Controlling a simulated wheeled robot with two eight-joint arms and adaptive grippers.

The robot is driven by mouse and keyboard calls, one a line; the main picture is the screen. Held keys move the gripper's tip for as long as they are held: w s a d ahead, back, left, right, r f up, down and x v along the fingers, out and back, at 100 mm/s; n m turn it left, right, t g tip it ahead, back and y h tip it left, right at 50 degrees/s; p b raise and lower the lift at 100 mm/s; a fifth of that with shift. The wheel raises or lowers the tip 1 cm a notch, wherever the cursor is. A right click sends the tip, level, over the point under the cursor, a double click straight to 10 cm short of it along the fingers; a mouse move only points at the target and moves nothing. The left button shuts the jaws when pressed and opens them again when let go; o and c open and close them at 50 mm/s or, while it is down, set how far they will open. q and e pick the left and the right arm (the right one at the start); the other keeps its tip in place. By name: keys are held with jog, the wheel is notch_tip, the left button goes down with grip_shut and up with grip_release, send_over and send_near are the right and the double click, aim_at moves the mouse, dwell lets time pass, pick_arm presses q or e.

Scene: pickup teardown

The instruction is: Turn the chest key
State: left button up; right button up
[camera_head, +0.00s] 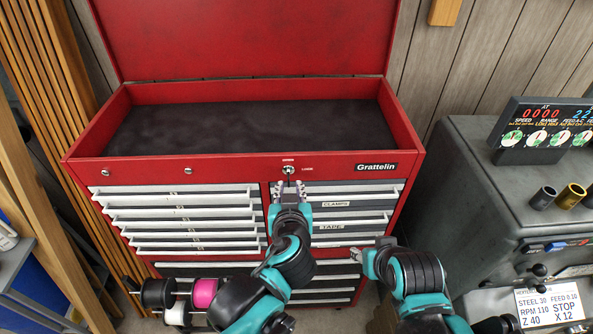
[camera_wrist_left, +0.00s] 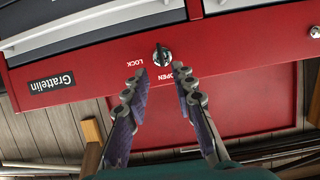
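The red tool chest (camera_head: 230,168) stands ahead with its lid up. Its small dark key (camera_head: 289,170) sits in the lock on the front rim, between the OPEN and LOCK labels. The key also shows in the left wrist view (camera_wrist_left: 162,55), where that picture is upside down. My left gripper (camera_head: 289,188) is just in front of and below the key in the head view. In the left wrist view its two fingers (camera_wrist_left: 160,74) are apart with nothing between them, the tips close to the key. My right gripper (camera_head: 375,256) is near the lower right drawers; its finger gap is unclear.
Drawers with silver handles (camera_head: 180,212) fill the chest front below the lock. A grey machine (camera_head: 500,215) with a display (camera_head: 545,130) and sockets (camera_head: 571,195) stands at the right. Pink and black spools (camera_head: 204,293) are at the lower left, close to my left arm.

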aim_at(288, 175)
pick_arm(q)
jog(key=x, duration=0.6)
jog(key=shift+w+f+b, duration=0.1)
jog(key=shift+f+b, duration=0.05)
jog(key=shift+b, duration=0.2)
jog(key=shift+w+a+f, duration=0.1)
jog(key=shift+w+a, duration=0.1)
jog(key=shift+w, duration=0.1)
grip_shut()
